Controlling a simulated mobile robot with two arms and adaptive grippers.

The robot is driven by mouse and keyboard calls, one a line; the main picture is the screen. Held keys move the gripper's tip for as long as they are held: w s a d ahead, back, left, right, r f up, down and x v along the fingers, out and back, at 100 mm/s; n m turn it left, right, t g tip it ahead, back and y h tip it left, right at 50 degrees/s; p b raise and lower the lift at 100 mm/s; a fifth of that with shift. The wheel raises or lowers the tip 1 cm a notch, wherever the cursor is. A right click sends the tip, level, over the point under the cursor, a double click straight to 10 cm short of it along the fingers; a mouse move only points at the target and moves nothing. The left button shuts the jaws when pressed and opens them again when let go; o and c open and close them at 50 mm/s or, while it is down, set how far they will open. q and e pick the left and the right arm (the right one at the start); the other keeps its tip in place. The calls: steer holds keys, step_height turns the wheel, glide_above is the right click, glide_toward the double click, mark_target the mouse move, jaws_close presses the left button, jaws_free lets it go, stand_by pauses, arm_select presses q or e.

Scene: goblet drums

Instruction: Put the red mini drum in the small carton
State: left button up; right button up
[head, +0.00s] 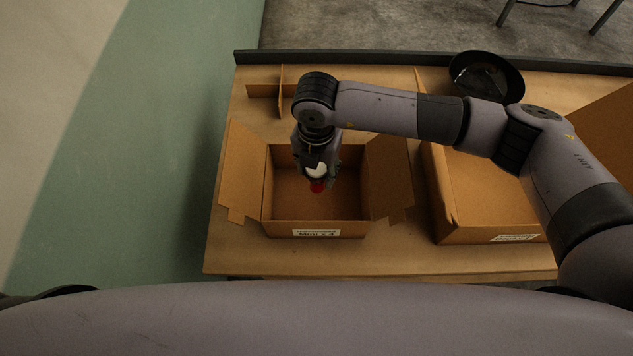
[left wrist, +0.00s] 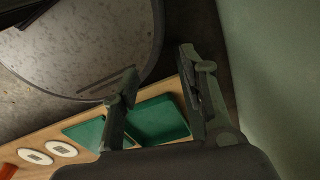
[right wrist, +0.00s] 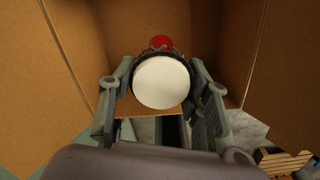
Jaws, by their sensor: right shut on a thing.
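The small carton (head: 316,229) stands open on the table, its side flaps spread out and a label on its front. My right gripper (head: 317,172) points down over the carton's opening. It is shut on the red mini drum (head: 317,186), whose white head and red end show below the jaws. In the right wrist view the drum (right wrist: 160,82) sits between both fingers of the gripper (right wrist: 160,68), with carton walls around it. How deep it hangs is hard to tell. My left gripper (left wrist: 160,68) is open and empty, away from the carton.
A larger open carton (head: 485,210) stands to the right, partly behind my right arm. A black round bowl-like thing (head: 486,75) is at the back right, and a cardboard divider (head: 264,90) at the back left. In the left wrist view, green flat things (left wrist: 158,118) lie on a wooden surface.

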mark_target(316, 188)
step_height(316, 188, down, 4)
steer(key=shift+f+p, duration=0.1)
steer(key=shift+p, duration=0.3)
step_height(316, 188, down, 4)
steer(key=shift+f+p, duration=0.1)
steer(key=shift+p, duration=0.35)
steer(key=shift+f, duration=0.2)
arm_select(q)
steer(key=shift+w+a+r, duration=0.1)
steer(key=shift+a+r, duration=0.2)
steer(key=shift+r, duration=0.25)
steer(key=shift+w+a+r, duration=0.1)
steer(key=shift+a+r, duration=0.15)
steer(key=shift+r, duration=0.3)
arm_select(e)
steer(key=shift+f, duration=0.2)
steer(key=o, duration=1.2)
steer(key=shift+c, duration=0.2)
arm_select(q)
steer(key=shift+d+f, duration=0.1)
steer(key=shift+f, duration=0.05)
arm_select(e)
steer(key=shift+r, duration=0.15)
